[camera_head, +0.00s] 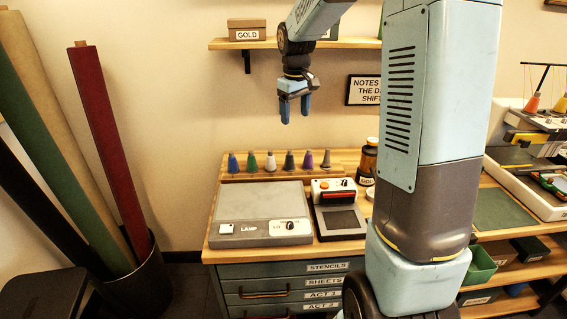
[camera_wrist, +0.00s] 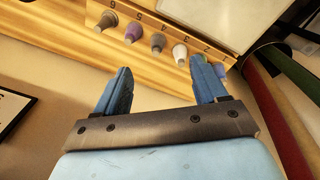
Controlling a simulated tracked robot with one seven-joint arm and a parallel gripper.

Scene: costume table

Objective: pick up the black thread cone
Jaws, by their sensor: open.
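The black thread cone (camera_head: 290,160) stands upright in a row of cones on a wooden rack at the back of the table. White (camera_head: 270,160) is to its left and purple (camera_head: 308,160) to its right. My gripper (camera_head: 295,110) is open and empty, pointing down, well above the rack. In the wrist view the dark cone (camera_wrist: 158,43) shows ahead, between and beyond the two blue fingertips (camera_wrist: 160,66). The right finger there covers part of the row beside the white cone (camera_wrist: 180,52).
Blue (camera_head: 233,163), green (camera_head: 252,162) and grey (camera_head: 326,160) cones share the rack (camera_head: 345,165). A grey lamp box (camera_head: 262,207) and a small device (camera_head: 338,205) stand in front. An amber jar (camera_head: 367,160) stands right. A shelf (camera_head: 225,44) is above.

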